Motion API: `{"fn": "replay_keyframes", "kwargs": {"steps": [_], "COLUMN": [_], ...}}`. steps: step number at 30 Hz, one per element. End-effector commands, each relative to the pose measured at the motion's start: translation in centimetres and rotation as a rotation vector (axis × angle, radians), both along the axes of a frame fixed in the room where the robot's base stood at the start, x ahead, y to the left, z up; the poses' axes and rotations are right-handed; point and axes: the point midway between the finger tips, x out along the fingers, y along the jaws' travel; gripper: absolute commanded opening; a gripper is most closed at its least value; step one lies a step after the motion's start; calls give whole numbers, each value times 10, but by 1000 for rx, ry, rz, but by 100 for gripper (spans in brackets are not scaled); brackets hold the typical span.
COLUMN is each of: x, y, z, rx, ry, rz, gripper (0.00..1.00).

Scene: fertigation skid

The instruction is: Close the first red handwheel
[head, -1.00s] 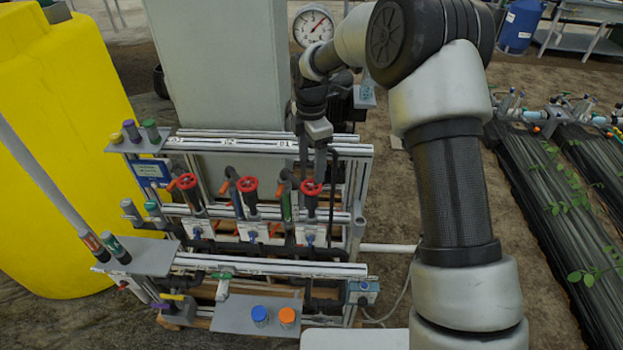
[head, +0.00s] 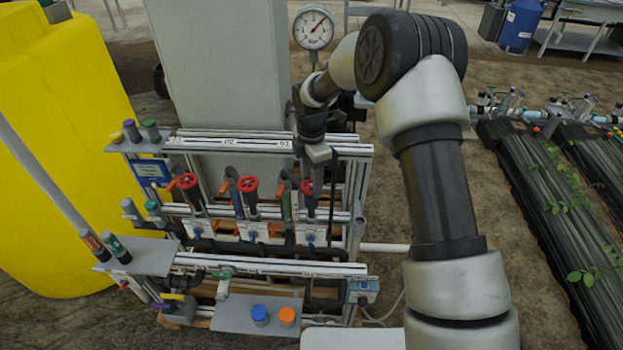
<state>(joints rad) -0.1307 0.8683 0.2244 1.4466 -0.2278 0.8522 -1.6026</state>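Three red handwheels stand in a row on grey upright valves of the skid. Labels on the rail above read 03, 02 and 01 from left to right. The right handwheel (head: 307,187), under label 01, is partly hidden by my gripper. The middle handwheel (head: 247,185) and the left handwheel (head: 187,181) are in plain view. My gripper (head: 319,180) points down at the right handwheel, with its fingers at about the wheel's height in the picture. The fingers are small and dark, so I cannot tell whether they touch the wheel or how far apart they are.
Silver rails (head: 240,148) run above and below the valves. A grey cabinet (head: 220,75) and a round pressure gauge (head: 313,28) stand behind. A shelf (head: 232,316) in front holds a blue cap (head: 260,315) and an orange cap (head: 287,316). A yellow tank (head: 55,140) fills the left.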

Motion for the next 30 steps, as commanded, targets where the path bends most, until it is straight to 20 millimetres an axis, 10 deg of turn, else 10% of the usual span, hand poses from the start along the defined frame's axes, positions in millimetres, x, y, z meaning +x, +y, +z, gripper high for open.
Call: {"fn": "replay_keyframes", "kwargs": {"steps": [30], "x": [1], "y": [0], "z": [0], "rx": [0], "ry": [-1], "rz": [-455], "gripper": [25]}}
